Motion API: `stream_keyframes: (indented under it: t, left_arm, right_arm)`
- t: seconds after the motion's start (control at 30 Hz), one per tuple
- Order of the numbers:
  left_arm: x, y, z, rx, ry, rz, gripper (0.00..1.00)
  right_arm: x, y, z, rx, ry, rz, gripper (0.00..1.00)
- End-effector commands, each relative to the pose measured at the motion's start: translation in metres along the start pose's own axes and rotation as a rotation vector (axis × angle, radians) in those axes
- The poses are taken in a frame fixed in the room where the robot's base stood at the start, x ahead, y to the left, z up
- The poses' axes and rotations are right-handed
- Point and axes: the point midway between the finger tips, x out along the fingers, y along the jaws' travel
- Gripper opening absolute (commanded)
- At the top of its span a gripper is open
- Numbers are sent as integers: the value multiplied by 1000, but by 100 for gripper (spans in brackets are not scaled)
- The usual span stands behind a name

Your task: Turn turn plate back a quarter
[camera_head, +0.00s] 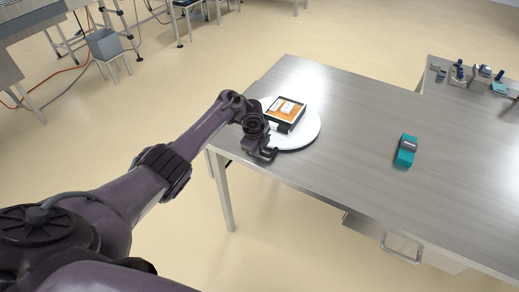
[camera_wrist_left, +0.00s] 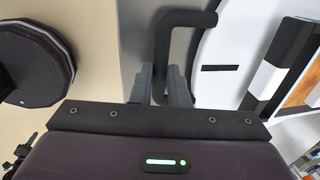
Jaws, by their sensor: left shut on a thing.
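The turn plate (camera_head: 308,130) is a white round disc on the near left part of the steel table. A black tray with an orange and white top (camera_head: 286,110) sits on it. My left gripper (camera_head: 264,153) is at the plate's near left edge. In the left wrist view, its fingers (camera_wrist_left: 160,82) are shut on a black bent handle (camera_wrist_left: 188,18) beside the white plate (camera_wrist_left: 218,45), which has a short black mark. The tray's corner (camera_wrist_left: 297,48) shows at the right there. My right gripper is not in view.
A teal tape dispenser (camera_head: 405,151) stands on the steel table (camera_head: 345,145) to the right of the plate. A side table (camera_head: 455,88) with small blue and grey items is at the far right. Open table surface lies between plate and dispenser.

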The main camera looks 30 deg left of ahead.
Motion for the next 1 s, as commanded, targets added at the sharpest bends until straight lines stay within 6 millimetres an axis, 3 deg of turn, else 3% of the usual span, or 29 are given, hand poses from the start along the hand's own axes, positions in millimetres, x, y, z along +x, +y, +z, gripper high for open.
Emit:
stream_keyframes:
  t: [0.3, 0.33, 0.5, 0.8, 1.0]
  left_arm:
    - [-1, 0, 2, 4, -4, 0, 0]
    - [-1, 0, 3, 4, -4, 0, 16]
    - [-1, 0, 2, 2, -3, 0, 36]
    - [-3, -1, 1, 1, -2, -1, 36]
    - [-31, -1, 3, 3, -4, -4, 36]
  right_arm:
    - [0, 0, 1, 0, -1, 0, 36]
    - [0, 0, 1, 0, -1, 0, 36]
    - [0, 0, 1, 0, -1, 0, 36]
    - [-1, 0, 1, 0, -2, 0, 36]
    - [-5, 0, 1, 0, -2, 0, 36]
